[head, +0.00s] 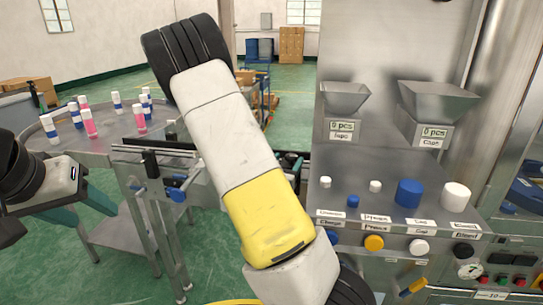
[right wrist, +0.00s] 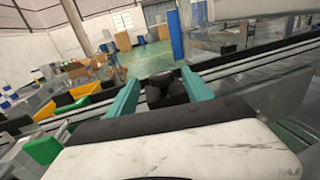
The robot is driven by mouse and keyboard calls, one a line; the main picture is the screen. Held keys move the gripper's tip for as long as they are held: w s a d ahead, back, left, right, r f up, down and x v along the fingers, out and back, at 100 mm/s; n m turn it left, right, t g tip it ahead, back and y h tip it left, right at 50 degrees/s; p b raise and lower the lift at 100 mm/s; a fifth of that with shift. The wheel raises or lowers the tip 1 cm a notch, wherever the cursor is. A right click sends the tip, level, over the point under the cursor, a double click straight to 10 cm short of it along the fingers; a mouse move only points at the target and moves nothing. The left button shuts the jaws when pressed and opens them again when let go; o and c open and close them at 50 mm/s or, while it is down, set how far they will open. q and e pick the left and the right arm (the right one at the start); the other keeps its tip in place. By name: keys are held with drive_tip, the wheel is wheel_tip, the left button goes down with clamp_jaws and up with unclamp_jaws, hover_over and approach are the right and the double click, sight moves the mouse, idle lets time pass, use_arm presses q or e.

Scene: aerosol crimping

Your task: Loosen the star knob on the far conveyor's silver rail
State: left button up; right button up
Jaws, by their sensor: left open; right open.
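In the right wrist view a dark, lobed knob (right wrist: 166,90) sits at a silver rail (right wrist: 235,64) of a conveyor. My right gripper (right wrist: 160,80) is open there, with its teal fingers on either side of the knob. I cannot tell whether they touch it. My left gripper (head: 103,210) is at the left in the head view, open and empty, low beside the near conveyor frame.
A round steel table (head: 105,158) with several pink and white bottles stands at the left. A near conveyor end (head: 150,152) carries black and blue knobs. A steel machine panel (head: 335,165) with caps, buttons and hoppers fills the right.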

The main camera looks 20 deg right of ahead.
drive_tip(key=shift+s+a, duration=0.1)
drive_tip(key=shift+a, duration=0.05)
drive_tip(key=shift+w+a+r+m+g+h, duration=0.15)
drive_tip(key=shift+r+m+g+h, duration=0.15)
drive_tip(key=shift+h, duration=0.25)
drive_tip(key=shift+w+r+m+g+h, duration=0.1)
drive_tip(key=shift+m+g+h, duration=0.1)
drive_tip(key=shift+g+h, duration=0.3)
drive_tip(key=a+f+m+g+h, duration=0.1)
drive_tip(key=a+m+g+h, duration=0.2)
drive_tip(key=a+m+g, duration=0.15)
drive_tip(key=shift+g+y, duration=0.25)
drive_tip(key=shift+g, duration=0.1)
drive_tip(key=x, duration=0.7)
drive_tip(key=shift+s+f, duration=0.1)
drive_tip(key=shift+s, duration=0.05)
drive_tip(key=shift+c, duration=0.3)
